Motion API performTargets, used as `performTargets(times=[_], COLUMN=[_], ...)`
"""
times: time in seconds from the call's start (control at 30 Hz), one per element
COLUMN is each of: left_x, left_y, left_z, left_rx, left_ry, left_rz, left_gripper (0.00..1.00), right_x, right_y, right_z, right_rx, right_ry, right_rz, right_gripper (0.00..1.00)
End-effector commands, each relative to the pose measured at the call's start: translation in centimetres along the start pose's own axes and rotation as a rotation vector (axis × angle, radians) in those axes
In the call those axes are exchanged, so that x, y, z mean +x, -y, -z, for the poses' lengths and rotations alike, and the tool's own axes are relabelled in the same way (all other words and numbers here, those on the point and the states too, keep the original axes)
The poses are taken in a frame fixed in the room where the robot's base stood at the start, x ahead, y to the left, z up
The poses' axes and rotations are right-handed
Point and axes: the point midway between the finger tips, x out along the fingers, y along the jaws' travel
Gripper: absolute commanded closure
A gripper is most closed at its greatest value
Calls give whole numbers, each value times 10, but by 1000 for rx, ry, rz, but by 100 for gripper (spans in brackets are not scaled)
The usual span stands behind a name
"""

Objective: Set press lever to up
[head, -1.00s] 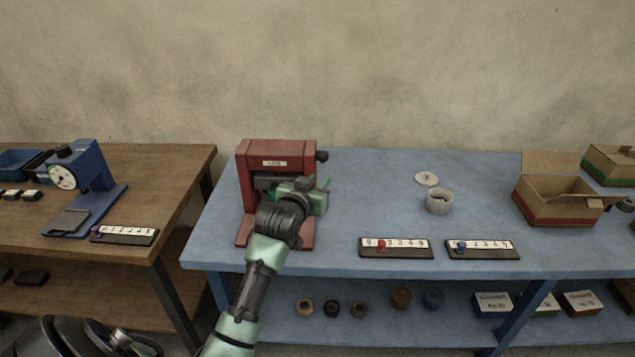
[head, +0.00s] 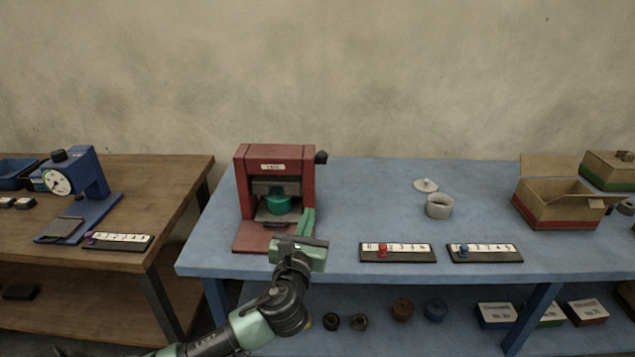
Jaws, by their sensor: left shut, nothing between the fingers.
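The red press (head: 274,158) stands at the left end of the blue table. Its lever shows as a dark knob (head: 321,157) at the upper right side of the press, near the top; the lever arm itself is too small to make out. A green round piece (head: 278,204) sits in the press opening under the dark ram. My left gripper (head: 307,220) is in front of the press's lower right side, below and apart from the knob. It is shut and empty. My right gripper is not in view.
Two number strips with a red slider (head: 382,249) and a blue slider (head: 463,250) lie at the table's front edge. A white pot (head: 439,205), its lid (head: 426,185) and an open carton (head: 556,204) stand further right. A blue gauge stand (head: 89,183) is on the brown table.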

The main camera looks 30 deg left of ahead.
Motion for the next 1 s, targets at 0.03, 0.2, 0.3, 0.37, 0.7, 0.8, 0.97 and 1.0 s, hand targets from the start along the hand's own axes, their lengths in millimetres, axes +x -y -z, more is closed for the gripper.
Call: performTargets(times=[0.03,0.2,0.3,0.37,0.7,0.8,0.97,1.0], left_x=[2,22,42,56,114,122,127,127], left_y=[0,-1,-1,-1,0,0,0,0], left_z=[-1,-3,-3,-4,-19,-25,-29,-29], left_rx=[18,22,20,19,15,17,16,16], left_ry=[4,6,4,5,4,3,2,2], left_rz=[0,-3,-3,-4,-1,0,0,0], left_gripper=[100,100,100,100,100,100,100,100], right_x=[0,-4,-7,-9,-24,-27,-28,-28], right_y=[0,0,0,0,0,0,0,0], right_z=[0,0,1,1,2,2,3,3], right_rx=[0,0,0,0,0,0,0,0], right_ry=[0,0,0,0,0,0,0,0], right_rz=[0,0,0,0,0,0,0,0], right_gripper=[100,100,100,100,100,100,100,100])
